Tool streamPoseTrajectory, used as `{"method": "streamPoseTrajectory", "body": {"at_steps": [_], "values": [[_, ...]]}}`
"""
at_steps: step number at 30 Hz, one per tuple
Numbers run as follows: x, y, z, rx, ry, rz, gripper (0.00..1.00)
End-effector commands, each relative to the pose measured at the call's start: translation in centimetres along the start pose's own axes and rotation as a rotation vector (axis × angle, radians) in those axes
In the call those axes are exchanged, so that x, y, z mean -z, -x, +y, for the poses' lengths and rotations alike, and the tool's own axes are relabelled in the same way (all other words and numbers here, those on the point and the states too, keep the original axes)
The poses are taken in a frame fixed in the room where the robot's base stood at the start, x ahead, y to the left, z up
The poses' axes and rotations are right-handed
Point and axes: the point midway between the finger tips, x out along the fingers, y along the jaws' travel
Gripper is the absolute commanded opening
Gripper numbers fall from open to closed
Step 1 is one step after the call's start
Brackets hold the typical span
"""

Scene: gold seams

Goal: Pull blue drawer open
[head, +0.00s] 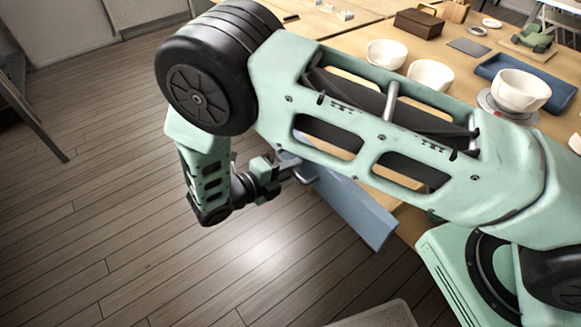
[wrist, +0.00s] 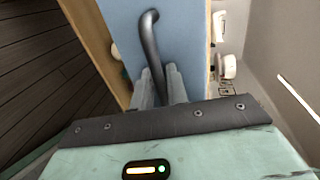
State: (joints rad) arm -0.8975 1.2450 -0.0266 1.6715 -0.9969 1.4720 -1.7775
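The blue drawer front (head: 355,208) shows in the head view below the wooden table's edge, partly hidden behind my arm. In the wrist view the blue front (wrist: 190,38) fills the top middle, with a dark bent bar handle (wrist: 149,42) on it. My gripper (wrist: 161,82) has its two fingers close on either side of the handle's near part and looks shut on it. In the head view my gripper (head: 288,172) is at the drawer front's left end. I cannot tell whether the drawer stands out from the table.
The wooden floor (head: 90,215) at left is clear.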

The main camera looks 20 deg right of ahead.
Motion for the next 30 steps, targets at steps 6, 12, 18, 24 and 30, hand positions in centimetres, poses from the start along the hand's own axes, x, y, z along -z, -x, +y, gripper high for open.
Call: {"method": "streamPoseTrajectory", "body": {"at_steps": [6,12,18,24,30], "values": [[0.0,0.0,0.0,0.000,0.000,0.000,0.15],[-0.1,1.8,0.1,-0.001,-0.002,-0.003,0.15],[0.0,6.1,0.1,-0.002,-0.002,-0.004,0.15],[-0.1,10.8,0.2,-0.003,-0.002,-0.004,0.15],[0.0,14.8,0.2,-0.002,-0.001,-0.002,0.15]]}}
